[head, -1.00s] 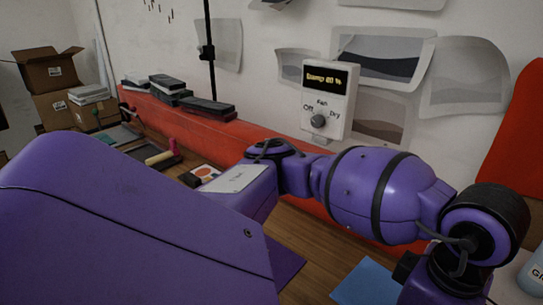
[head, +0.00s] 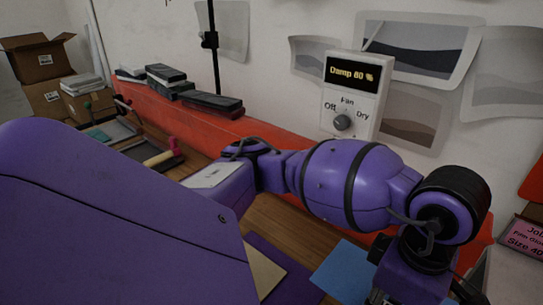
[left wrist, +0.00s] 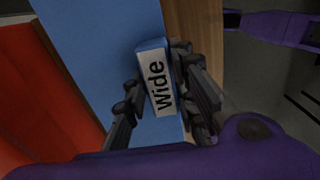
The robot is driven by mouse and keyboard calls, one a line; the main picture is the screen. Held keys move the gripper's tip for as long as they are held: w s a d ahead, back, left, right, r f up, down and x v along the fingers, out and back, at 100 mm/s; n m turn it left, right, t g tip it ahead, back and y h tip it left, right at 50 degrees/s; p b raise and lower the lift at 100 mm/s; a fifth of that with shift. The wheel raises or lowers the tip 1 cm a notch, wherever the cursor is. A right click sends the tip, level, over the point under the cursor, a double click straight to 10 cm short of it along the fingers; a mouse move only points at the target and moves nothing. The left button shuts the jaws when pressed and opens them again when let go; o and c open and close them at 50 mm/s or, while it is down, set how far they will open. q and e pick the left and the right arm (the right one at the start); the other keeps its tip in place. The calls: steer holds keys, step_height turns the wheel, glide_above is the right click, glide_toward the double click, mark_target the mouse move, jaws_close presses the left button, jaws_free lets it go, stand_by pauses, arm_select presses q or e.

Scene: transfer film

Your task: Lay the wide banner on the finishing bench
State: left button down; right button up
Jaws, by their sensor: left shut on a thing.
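The wide banner is a blue sheet (left wrist: 95,50) lying along the wooden bench (left wrist: 190,20) in the left wrist view. Its blue grip block carries a white label (left wrist: 158,85) reading "Wide". My left gripper (left wrist: 156,88) is shut on this block, with a finger on each side of it. In the head view a blue sheet (head: 343,270) shows on the bench below my purple arm. My left gripper is at the bottom edge there, mostly hidden by its wrist. My right gripper is not in view.
A fan controller (head: 353,95) reading "Damp 80 %" is on the wall. Dark boxes (head: 212,102) stand on the red ledge (head: 160,105). A roller (head: 160,158) lies on the bench. A purple sheet (head: 295,285) and a pale sheet (head: 262,268) lie near the blue one. A pink job label (head: 525,233) is at right.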

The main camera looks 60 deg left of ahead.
mark_target(372, 270)
arm_select(q)
steer(key=shift+a, duration=0.25)
steer(key=w+a+f, duration=0.1)
steer(key=w+a, duration=0.1)
steer(key=w+a+f, duration=0.3)
steer(key=w+a, duration=0.1)
steer(key=a, duration=0.1)
steer(key=shift+w+f+p, duration=0.15)
steer(key=shift+f+p, duration=0.1)
steer(key=shift+p, duration=0.1)
steer(key=f, duration=0.1)
steer(key=w+a+f, duration=0.2)
steer(key=f, duration=0.1)
steer(key=shift+a, duration=0.1)
steer(key=shift+w+a+f, duration=0.4)
steer(key=shift+a+f, duration=0.05)
steer(key=shift+f, duration=0.2)
steer(key=shift+w+f, duration=0.1)
steer(key=shift+f, duration=1.5)
steer(key=shift+f, duration=0.2)
steer(key=c, duration=1.5)
jaws_free()
steer(key=shift+o, duration=0.2)
